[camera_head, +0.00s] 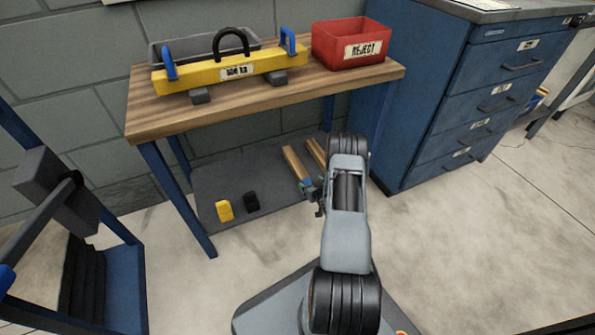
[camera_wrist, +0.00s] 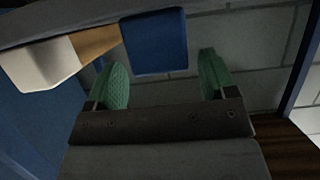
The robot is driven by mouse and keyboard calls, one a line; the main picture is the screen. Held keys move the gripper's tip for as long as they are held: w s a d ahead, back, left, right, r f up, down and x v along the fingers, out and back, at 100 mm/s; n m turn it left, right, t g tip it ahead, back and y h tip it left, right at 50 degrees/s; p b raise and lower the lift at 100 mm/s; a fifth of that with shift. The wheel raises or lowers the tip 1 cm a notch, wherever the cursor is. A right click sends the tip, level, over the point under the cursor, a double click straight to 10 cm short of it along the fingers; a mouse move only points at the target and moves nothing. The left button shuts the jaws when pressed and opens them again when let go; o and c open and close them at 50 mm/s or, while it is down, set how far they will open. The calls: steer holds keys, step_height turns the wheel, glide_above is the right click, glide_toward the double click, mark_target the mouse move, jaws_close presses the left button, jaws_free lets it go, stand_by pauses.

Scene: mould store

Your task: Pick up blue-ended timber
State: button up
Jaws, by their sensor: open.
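The blue-ended timber shows in the wrist view as a square blue end face (camera_wrist: 155,42), in the gap between my fingertips and nearer the left one. I cannot tell whether it is between the pads in depth. My gripper (camera_wrist: 160,75) is open, with green pads on each side and nothing held. A second timber, with a white end (camera_wrist: 38,64), lies left of it in the wrist view. In the head view two timbers (camera_head: 295,163) lie on the bench's lower shelf; my gripper (camera_head: 316,194) is at their near ends, and my arm partly hides them.
The wooden bench top (camera_head: 150,112) overhangs the shelf (camera_head: 270,212), carrying a yellow lifting beam (camera_head: 205,76) and a red REJECT box (camera_head: 330,45). A yellow block (camera_head: 224,210) and black block (camera_head: 251,201) are left on the shelf. A blue drawer cabinet (camera_head: 440,125) stands right.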

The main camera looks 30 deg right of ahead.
mark_target(308, 181)
steer(key=shift+b+x, duration=0.65)
steer(key=shift+x, duration=1.1)
steer(key=shift+f, duration=0.1)
steer(key=shift+a, duration=0.1)
steer(key=c, duration=1.1)
steer(key=shift+c, duration=0.5)
